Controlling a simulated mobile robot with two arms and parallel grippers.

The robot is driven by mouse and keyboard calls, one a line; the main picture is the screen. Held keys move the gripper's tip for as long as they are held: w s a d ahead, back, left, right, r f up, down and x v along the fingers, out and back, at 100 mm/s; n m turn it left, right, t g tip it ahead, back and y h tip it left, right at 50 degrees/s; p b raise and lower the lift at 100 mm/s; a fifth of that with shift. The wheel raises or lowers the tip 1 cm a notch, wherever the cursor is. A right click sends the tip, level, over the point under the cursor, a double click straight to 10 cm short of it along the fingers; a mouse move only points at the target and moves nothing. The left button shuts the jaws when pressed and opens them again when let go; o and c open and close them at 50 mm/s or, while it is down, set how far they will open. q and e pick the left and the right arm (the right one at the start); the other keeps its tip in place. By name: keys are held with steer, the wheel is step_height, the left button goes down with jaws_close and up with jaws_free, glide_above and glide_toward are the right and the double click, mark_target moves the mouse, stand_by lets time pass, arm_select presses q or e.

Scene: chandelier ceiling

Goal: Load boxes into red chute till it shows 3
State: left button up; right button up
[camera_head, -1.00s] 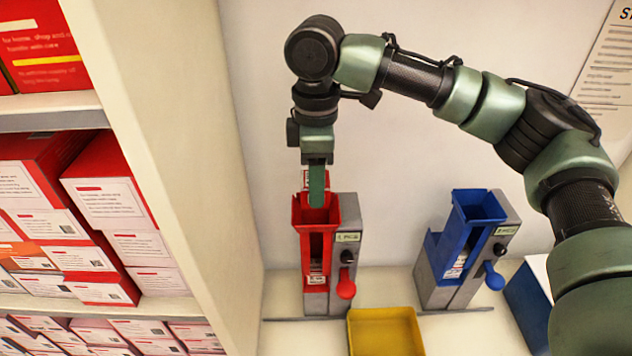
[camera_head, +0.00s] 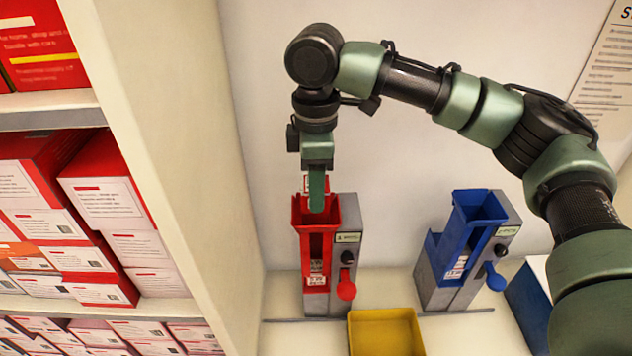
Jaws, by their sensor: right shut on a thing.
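The red chute (camera_head: 334,232) stands upright on the counter in a grey frame, with an open top and a front slot. White labels of boxes (camera_head: 316,280) show low in the slot. Its small display (camera_head: 348,238) is too blurred to read surely. A red lever (camera_head: 346,290) hangs at its right side. My right gripper (camera_head: 317,205) points down at the chute's open top, shut on a small red and white box (camera_head: 307,183), mostly hidden behind the fingers. My left gripper is out of view.
A blue chute (camera_head: 433,270) with a blue lever stands to the right. A yellow tray (camera_head: 386,332) lies in front of the red chute. A blue bin (camera_head: 530,300) is at the right.

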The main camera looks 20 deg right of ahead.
steer(key=shift+f, duration=1.85)
steer(key=o, duration=1.4)
steer(key=shift+r, duration=0.1)
step_height(320, 180, up, 5)
steer(key=p, duration=0.6)
steer(key=shift+r, duration=0.15)
steer(key=shift+r+p, duration=0.2)
steer(key=shift+p, duration=0.15)
steer(key=shift+r, duration=1.1)
